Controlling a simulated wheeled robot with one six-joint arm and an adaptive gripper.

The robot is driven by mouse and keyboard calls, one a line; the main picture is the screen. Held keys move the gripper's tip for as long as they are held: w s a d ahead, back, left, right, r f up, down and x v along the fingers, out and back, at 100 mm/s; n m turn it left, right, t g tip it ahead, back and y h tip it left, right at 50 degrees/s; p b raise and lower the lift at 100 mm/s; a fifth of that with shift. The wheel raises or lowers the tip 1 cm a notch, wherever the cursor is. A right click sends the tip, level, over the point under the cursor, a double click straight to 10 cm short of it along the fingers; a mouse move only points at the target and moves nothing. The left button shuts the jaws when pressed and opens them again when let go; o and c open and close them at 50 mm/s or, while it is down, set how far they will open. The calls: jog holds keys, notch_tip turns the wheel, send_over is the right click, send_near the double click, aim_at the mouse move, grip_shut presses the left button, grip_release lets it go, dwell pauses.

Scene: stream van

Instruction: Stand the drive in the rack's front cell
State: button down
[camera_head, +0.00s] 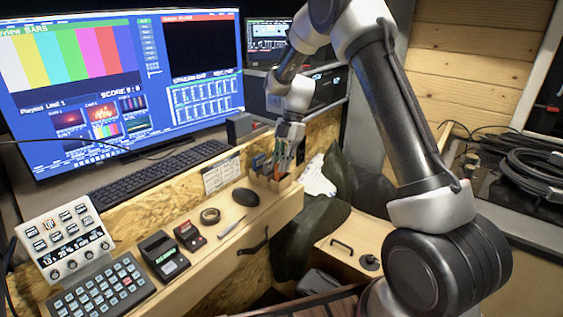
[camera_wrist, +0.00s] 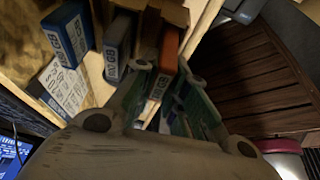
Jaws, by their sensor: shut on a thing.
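The orange-red drive (camera_wrist: 167,58) is between my gripper's fingers in the wrist view, its pale label end toward the camera. It is small and partly covered by the fingers in the head view. My gripper (camera_head: 287,151) is shut on it, pointing down over the wooden rack (camera_head: 272,184) on the desk. In the wrist view, my gripper's fingers (camera_wrist: 164,75) flank the drive.
A black mouse (camera_head: 246,197), a tape roll (camera_head: 210,215) and a pen (camera_head: 232,228) lie left of the rack. A printed sheet (camera_head: 221,174) is on the board behind. The keyboard (camera_head: 137,184) and monitor (camera_head: 120,85) are farther left. Dark cloth (camera_head: 345,190) hangs right of the desk.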

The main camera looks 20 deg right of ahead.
jog(key=shift+f, duration=0.65)
jog(key=c, duration=1.4)
grip_release()
jog(key=shift+o, duration=0.2)
